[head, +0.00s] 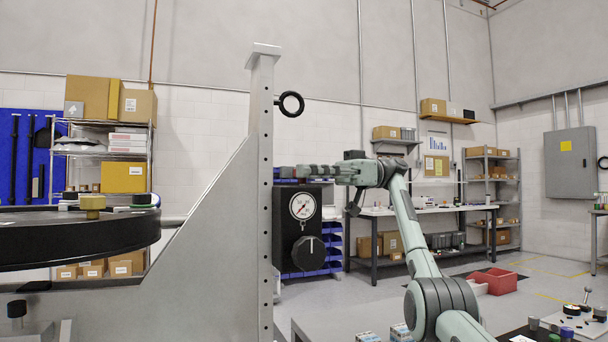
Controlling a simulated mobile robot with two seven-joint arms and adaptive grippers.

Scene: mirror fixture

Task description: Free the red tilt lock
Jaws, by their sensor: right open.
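I cannot make out a red tilt lock in the head view. The mirror fixture has a grey metal upright (261,190) with a row of holes and a sloping side plate. At the left is a thick round black disc (80,240) with a brass-coloured knob (92,204) on top. My right gripper (283,173) is open and points left, close to the upright's right side in the picture. I see nothing between its fingers. My left gripper is out of view.
Beyond the upright stands a black panel with a round gauge (302,206) and a black dial (308,253). A grey table (340,318) with small boxes is at the bottom. A red bin (494,281) sits on the floor. Shelves and a workbench line the back wall.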

